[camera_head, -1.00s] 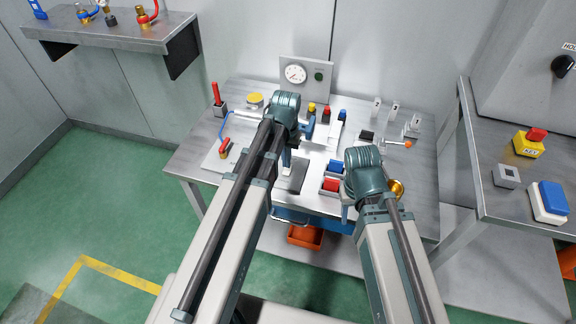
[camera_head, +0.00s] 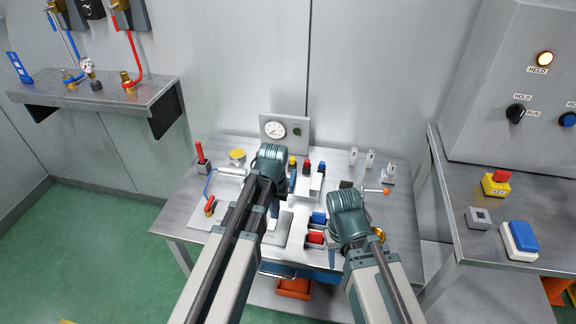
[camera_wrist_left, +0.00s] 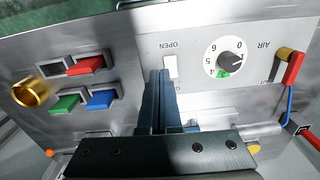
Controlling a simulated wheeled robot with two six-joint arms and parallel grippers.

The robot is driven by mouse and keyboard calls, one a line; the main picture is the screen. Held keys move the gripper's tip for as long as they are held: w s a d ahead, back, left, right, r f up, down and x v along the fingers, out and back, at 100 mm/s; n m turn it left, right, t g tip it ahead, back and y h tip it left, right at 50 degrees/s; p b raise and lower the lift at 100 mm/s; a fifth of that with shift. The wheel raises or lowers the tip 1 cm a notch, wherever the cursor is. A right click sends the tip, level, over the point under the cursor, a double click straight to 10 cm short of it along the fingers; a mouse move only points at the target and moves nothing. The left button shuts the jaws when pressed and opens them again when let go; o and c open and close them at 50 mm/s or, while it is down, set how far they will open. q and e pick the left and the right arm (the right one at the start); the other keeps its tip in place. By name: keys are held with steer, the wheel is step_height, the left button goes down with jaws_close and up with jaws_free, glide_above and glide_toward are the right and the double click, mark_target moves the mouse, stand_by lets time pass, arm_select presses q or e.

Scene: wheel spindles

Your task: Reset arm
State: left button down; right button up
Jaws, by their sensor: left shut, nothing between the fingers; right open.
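My left gripper (camera_wrist_left: 158,100) shows in the wrist view with its two fingers together and nothing between them. It is above the metal workbench panel, just below a white switch (camera_wrist_left: 170,67) marked OPEN. In the head view my left arm reaches over the middle of the workbench (camera_head: 185,215), and its gripper (camera_head: 274,209) is partly hidden by the wrist.
A gauge box (camera_head: 285,132) stands at the bench's back. A side table (camera_head: 455,240) stands right, a wall shelf (camera_head: 120,97) upper left.

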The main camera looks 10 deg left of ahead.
arm_select(q)
steer(key=s+d+r+m+y+p, duration=0.1)
steer(key=s+d+r+m+p, duration=0.1)
steer(key=s+d, duration=0.6)
steer(key=s+r+m, duration=0.1)
steer(key=s, duration=0.3)
steer(key=shift+s+d, duration=0.35)
